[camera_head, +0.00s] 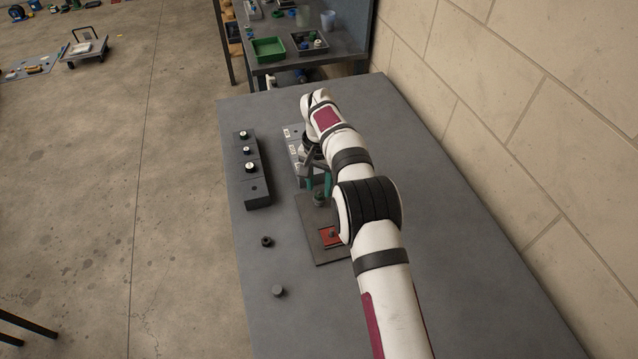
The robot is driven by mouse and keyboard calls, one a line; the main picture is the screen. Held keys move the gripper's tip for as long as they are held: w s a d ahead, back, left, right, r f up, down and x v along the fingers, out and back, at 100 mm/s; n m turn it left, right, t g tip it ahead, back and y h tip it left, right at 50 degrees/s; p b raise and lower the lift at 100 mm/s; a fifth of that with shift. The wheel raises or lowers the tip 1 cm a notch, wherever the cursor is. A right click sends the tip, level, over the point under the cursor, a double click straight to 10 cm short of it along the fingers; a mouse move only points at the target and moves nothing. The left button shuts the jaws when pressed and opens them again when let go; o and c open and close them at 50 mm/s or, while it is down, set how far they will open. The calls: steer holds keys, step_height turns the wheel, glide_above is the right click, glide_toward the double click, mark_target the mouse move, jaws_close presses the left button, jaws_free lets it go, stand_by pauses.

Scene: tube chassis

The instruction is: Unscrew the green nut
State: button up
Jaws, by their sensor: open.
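My gripper (318,186) is open and points down, its two teal fingertips apart above the far end of a brown board (316,250). A small dark grey-green part (319,199), possibly the green nut, is on the board just below and between the fingertips. I see no bright green nut. I cannot tell whether the fingers touch the part. Nearer on the board is a red square (326,238) with a small dark part on it, partly hidden by my arm.
A dark rack (258,188) with several white-topped round parts stands left of the board. A dark ring (267,241) and a grey nut-like piece (278,291) lie on the grey table (450,250). A grey block with white labels (289,133) is behind the gripper. A wall borders the right.

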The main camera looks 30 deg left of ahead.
steer(key=m, duration=0.5)
steer(key=shift+m, duration=0.3)
steer(key=m, duration=0.5)
steer(key=shift+m, duration=0.4)
steer(key=m, duration=0.5)
steer(key=shift+m, duration=0.3)
steer(key=m, duration=0.4)
steer(key=shift+f, duration=0.85)
jaws_close()
